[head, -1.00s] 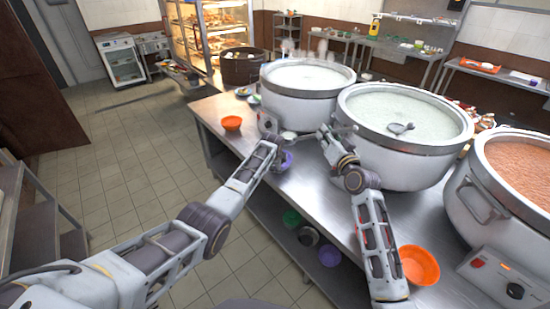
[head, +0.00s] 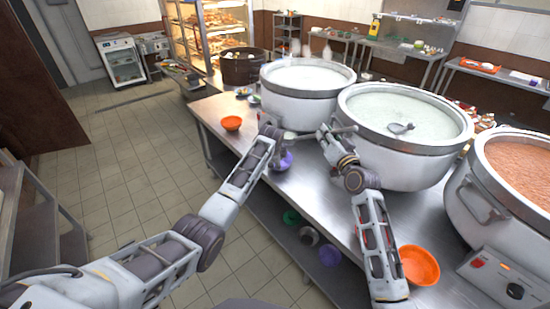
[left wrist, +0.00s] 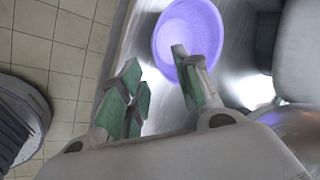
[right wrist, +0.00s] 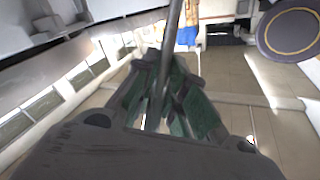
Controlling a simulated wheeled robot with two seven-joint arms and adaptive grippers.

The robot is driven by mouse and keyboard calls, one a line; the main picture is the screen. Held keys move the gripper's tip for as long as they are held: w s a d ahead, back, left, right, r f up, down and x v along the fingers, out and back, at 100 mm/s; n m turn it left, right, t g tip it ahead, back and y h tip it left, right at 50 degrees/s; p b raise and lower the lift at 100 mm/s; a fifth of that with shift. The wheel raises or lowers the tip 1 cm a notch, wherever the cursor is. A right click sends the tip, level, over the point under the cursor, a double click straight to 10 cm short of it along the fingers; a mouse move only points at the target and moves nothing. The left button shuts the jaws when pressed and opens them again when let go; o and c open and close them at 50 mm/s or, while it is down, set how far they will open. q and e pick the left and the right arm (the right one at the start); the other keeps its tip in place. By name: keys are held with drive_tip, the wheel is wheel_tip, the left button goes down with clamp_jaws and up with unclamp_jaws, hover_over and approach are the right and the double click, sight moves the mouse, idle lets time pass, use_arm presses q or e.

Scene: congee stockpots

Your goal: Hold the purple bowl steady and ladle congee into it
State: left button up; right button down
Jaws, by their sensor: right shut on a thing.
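The purple bowl (head: 284,161) stands on the steel counter near its left edge, below my left gripper (head: 270,132). In the left wrist view the bowl (left wrist: 178,32) looks empty in its visible part. My left gripper (left wrist: 158,88) is open and holds nothing; one finger overlaps the bowl in the picture, the other is left of its rim. My right gripper (head: 326,138) is shut on a grey ladle handle, which shows as a rod (right wrist: 173,35) in the right wrist view. The ladle's pale cup (head: 289,135) appears above the bowl; its contents are unclear.
White congee fills a rear stockpot (head: 307,78) and a middle stockpot (head: 402,140); a small scoop (head: 400,128) lies in the middle one. An orange-brown pot (head: 520,180) stands at right. Orange bowls are at counter left (head: 231,123) and front (head: 418,265).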

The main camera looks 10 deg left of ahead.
use_arm(q)
drive_tip(key=shift+v, duration=2.5)
drive_tip(key=shift+s+f, duration=0.1)
